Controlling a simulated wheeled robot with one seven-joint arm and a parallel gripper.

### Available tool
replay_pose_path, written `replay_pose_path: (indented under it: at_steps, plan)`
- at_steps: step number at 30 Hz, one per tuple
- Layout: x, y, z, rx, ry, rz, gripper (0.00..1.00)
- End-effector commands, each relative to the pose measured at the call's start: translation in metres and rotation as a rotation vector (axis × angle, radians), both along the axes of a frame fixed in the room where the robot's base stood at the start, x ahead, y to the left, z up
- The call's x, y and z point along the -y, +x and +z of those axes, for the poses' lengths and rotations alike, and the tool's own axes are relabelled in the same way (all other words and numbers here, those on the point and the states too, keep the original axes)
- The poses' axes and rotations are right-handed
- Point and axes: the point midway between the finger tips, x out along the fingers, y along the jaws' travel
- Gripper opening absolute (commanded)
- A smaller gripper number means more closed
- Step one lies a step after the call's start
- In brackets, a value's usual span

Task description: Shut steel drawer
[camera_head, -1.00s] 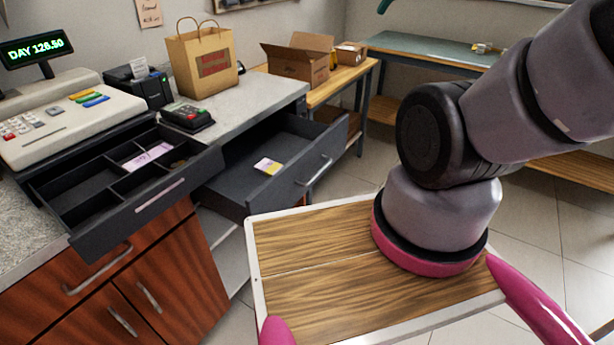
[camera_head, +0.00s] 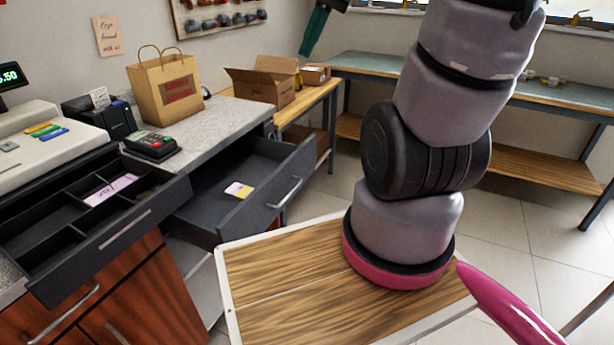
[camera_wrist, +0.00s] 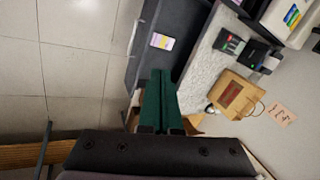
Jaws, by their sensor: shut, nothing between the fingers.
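The dark grey steel drawer (camera_head: 228,205) stands pulled out under the grey counter, with a silver handle (camera_head: 285,193) on its front. A yellow and white packet (camera_head: 239,190) lies inside it. The drawer also shows in the wrist view (camera_wrist: 172,22), beyond my fingertips. My gripper (camera_head: 306,50) has green fingers and is at the top of the head view, raised and apart from the drawer. In the wrist view the green fingers (camera_wrist: 159,72) lie together and hold nothing.
The cash register's till drawer (camera_head: 130,228) is also open, left of the steel drawer. A paper bag (camera_head: 165,90) and card terminal (camera_head: 150,145) stand on the counter. An open carton (camera_head: 262,82) sits on a wooden bench behind. A long workbench (camera_head: 375,68) stands at the back. Tiled floor is clear at right.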

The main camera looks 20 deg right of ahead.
Motion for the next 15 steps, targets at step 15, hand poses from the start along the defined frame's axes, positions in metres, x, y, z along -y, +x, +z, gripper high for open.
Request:
replay_pose_path:
  at_steps: [15]
  plan:
    - [0.060,0.095,-0.138,-0.422,0.518,-0.286,0.00]
